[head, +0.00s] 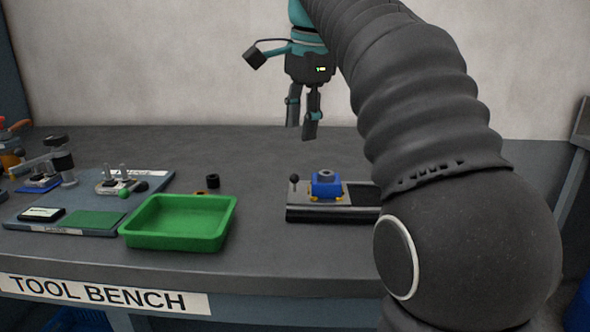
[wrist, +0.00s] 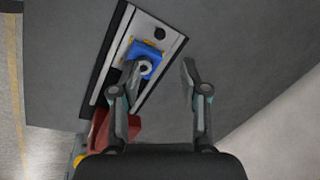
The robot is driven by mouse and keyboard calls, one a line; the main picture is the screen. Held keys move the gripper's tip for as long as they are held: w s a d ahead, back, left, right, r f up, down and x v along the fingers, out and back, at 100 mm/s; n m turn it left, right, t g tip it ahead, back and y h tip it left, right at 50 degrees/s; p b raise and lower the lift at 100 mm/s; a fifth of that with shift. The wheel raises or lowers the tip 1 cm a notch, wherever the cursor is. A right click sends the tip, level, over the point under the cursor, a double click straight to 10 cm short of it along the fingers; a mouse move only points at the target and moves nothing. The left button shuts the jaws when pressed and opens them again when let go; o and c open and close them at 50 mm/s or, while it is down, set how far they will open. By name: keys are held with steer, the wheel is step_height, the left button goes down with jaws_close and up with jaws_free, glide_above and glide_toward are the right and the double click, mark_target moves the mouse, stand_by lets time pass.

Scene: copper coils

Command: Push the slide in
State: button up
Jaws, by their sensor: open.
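The slide (head: 326,191) is a silver plate on a dark rail base (head: 310,214) on the bench. A blue block with a grey round part (head: 326,183) sits on it, and a black ball knob (head: 294,179) stands at its left end. The right end of the rail is hidden behind my arm. The slide also shows in the wrist view (wrist: 147,30), with the blue block partly behind one finger. My gripper (head: 302,130) is open and empty, pointing down above and behind the slide. Its two fingers (wrist: 160,75) are spread apart in the wrist view.
A green tray (head: 180,245) stands left of the slide. A grey-blue board (head: 60,220) with fixtures and green pads lies further left. Small black and yellow parts (head: 212,182) lie behind the tray. The bench between tray and slide is clear.

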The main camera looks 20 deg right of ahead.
mark_target(295, 175)
steer(key=f, duration=0.3)
steer(key=w+f+b, duration=0.1)
steer(key=f, duration=0.2)
steer(key=w+f+b, duration=0.1)
steer(key=f, duration=0.3)
steer(key=shift+a+f, duration=0.1)
steer(key=shift+a, duration=0.2)
jaws_close()
